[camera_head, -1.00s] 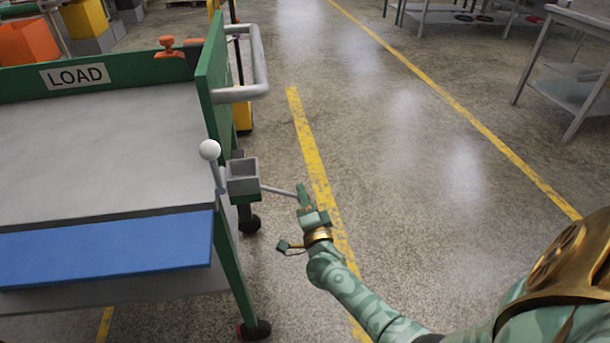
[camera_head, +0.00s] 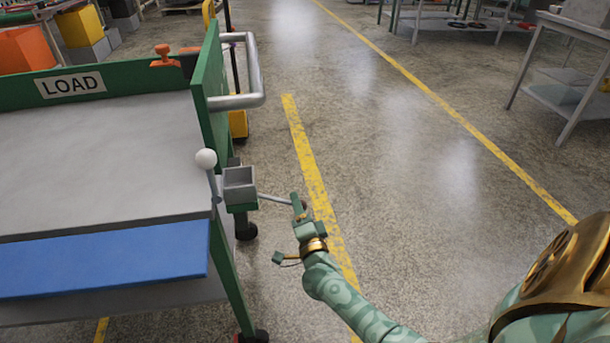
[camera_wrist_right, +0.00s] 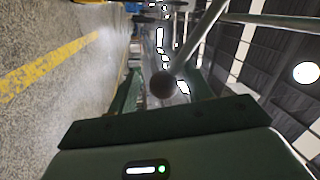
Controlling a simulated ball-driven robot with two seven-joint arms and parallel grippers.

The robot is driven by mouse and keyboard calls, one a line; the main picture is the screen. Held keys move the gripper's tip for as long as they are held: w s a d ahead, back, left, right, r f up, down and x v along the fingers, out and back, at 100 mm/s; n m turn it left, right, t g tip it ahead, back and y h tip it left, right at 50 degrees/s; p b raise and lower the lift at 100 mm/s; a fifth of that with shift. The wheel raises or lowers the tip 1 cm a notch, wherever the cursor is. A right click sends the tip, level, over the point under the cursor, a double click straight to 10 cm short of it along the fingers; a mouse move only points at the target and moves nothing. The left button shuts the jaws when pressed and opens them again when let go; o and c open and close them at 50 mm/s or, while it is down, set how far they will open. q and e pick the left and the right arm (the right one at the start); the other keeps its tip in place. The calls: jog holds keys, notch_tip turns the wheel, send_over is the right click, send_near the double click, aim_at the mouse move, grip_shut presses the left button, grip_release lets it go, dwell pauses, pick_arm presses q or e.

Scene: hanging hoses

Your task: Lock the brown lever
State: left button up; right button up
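The brown lever has a dark brown ball knob (camera_wrist_right: 162,86) on a grey rod, seen in the right wrist view. In the head view its rod (camera_head: 272,198) sticks out to the right from a grey box on the cart's side, sloping slightly down; its knob end is hidden at my right gripper. My right gripper (camera_head: 298,208) is at the rod's end, and in the right wrist view its green fingers (camera_wrist_right: 165,95) lie around the knob. I cannot tell whether they grip it. My left gripper is not in view.
The grey box (camera_head: 239,187) is mounted on the green cart's side (camera_head: 217,100). A second lever with a white ball knob (camera_head: 206,158) stands upright beside it. A grey handle (camera_head: 256,75) projects behind.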

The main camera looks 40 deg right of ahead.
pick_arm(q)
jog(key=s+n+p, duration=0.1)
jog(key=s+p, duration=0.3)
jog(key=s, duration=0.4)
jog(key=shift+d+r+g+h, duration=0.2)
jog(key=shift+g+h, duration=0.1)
pick_arm(e)
jog(key=v, duration=1.6)
